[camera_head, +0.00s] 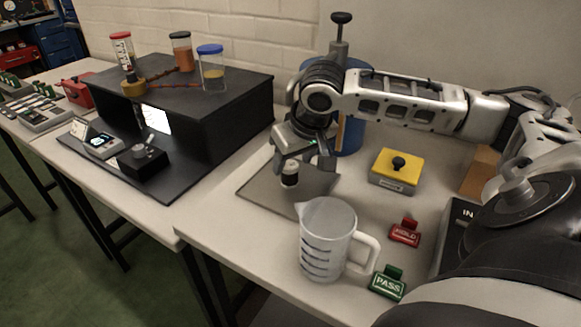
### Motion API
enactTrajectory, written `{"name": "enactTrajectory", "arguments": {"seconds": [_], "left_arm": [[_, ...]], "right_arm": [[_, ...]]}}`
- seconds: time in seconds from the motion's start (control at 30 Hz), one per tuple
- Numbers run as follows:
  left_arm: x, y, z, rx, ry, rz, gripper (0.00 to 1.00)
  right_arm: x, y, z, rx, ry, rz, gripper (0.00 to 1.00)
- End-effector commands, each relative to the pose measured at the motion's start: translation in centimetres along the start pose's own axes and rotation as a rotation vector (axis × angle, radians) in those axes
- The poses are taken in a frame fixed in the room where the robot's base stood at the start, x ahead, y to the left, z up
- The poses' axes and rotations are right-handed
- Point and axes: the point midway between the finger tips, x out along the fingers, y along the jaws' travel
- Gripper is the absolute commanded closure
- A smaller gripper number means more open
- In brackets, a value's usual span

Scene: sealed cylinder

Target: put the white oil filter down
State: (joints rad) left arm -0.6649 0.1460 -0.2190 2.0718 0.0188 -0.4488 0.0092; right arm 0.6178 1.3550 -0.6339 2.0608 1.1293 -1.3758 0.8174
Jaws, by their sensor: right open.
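The white oil filter (290,168) is a small white cylinder with a dark band around its lower part. It stands upright, on or just above the grey mat (262,192); I cannot tell if it touches. My right gripper (291,156) is right above it, pointing down, with its jaws open around or just over the filter's top. The fingertips are small and partly hidden by the gripper body. My left gripper does not show.
A clear measuring jug (327,240) stands in front of the mat. A yellow box with a black knob (396,170), a red HOLD block (405,233) and a green PASS block (388,283) are to the right. A black housing (215,105) with jars on top stands left. A blue cylinder (350,135) stands behind my arm.

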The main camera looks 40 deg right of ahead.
Motion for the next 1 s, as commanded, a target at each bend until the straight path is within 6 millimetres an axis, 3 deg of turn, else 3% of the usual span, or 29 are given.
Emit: {"name": "enactTrajectory", "arguments": {"seconds": [0.03,0.2,0.4,1.0], "left_arm": [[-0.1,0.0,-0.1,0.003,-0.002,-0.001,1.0],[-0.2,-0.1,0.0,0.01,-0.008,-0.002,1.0],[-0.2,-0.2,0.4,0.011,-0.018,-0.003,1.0],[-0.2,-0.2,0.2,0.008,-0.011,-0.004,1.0]], "right_arm": [[-1.4,0.1,-0.1,-0.001,0.004,0.002,0.46],[-4.9,0.1,-0.1,-0.001,0.004,0.003,0.46],[-7.3,0.0,-0.1,0.0,0.002,0.001,0.46],[-7.8,0.0,0.0,0.0,0.0,0.0,0.46]]}}
